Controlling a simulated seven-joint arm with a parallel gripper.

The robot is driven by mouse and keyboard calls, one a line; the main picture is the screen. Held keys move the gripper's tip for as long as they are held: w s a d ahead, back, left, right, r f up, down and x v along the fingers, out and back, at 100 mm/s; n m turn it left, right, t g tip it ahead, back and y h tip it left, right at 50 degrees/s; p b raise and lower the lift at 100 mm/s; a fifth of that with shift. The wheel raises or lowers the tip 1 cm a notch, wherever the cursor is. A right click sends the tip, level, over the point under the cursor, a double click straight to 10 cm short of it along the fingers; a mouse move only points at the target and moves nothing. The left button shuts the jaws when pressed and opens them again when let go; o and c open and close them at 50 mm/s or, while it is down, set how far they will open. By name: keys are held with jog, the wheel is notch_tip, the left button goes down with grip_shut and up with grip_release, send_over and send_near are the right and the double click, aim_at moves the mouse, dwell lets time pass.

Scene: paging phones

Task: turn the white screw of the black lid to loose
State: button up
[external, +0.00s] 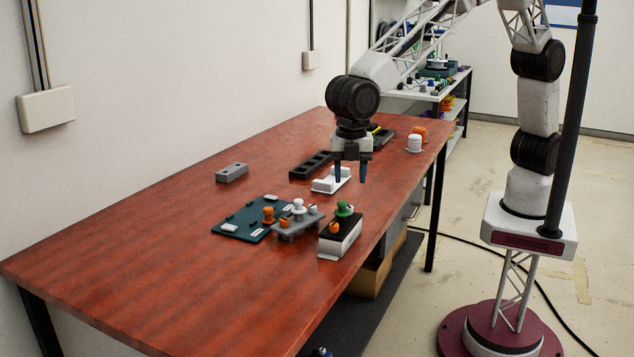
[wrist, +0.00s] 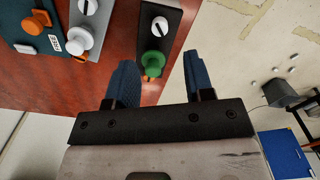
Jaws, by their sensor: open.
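The black lid (external: 338,230) tops a white box (external: 341,242) near the table's right edge. It carries a green knob (external: 344,209). In the wrist view the black lid (wrist: 176,20) shows a white slotted screw (wrist: 160,25) beyond the green knob (wrist: 153,60). The slot runs roughly lengthwise in that view. I cannot make the white screw out in the external view. My gripper (external: 350,179) is open and empty, held above the table behind the box, pointing down. In the wrist view the green knob appears between its blue fingers (wrist: 158,62), apart from them.
Left of the box are a grey lid (external: 297,228) with white and orange fittings and a dark green plate (external: 239,222). A white tray (external: 329,186), black slotted holder (external: 307,167) and grey block (external: 232,173) lie farther back. The table's near left is clear.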

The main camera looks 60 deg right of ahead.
aim_at(349, 206)
jog(key=shift+m, duration=0.3)
jog(key=m, duration=0.5)
dwell(0.4)
jog(key=shift+f, duration=0.1)
jog(key=shift+f, duration=3.85)
grip_shut()
